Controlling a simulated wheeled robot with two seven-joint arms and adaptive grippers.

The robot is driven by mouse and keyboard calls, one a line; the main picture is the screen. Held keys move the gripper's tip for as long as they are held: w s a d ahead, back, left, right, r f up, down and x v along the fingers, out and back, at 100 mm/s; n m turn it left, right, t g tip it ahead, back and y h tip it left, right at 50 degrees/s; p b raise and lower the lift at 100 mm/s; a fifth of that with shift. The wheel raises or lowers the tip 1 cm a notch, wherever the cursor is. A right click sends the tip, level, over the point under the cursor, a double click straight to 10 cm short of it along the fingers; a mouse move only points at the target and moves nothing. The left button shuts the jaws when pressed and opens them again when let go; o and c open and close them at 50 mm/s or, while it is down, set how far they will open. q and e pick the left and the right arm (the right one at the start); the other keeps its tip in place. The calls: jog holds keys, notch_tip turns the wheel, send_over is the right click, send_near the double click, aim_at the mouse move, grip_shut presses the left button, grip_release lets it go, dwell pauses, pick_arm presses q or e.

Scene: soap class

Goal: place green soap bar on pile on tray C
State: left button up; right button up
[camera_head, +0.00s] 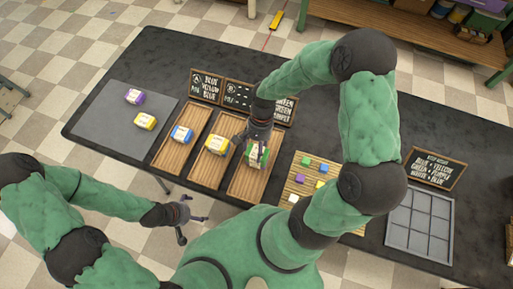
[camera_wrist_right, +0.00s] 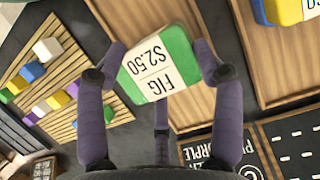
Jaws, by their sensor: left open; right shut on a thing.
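The green soap bar (camera_wrist_right: 158,62) has a white label reading FIG $2.50 and sits between the fingers of my right gripper (camera_wrist_right: 155,68), which is shut on it. In the head view the green bar (camera_head: 257,156) is over the rightmost wooden tray, tray C (camera_head: 247,190), with my right gripper (camera_head: 257,142) above it. I cannot tell whether it touches anything below, and no other bar shows under it. My left gripper (camera_head: 192,218) is open and empty, low in front of the table, away from the trays.
A yellow bar (camera_head: 216,145) is on the middle tray and a blue bar (camera_head: 181,134) on the left tray. Purple (camera_head: 134,97) and yellow (camera_head: 145,121) bars lie on a grey mat. Signs stand behind the trays. A slatted board (camera_head: 305,178) with small cubes is right of tray C.

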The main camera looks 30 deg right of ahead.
jog(key=shift+f, duration=0.15)
jog(key=o, duration=1.5)
jog(key=p+v, duration=0.3)
jog(key=v, duration=0.9)
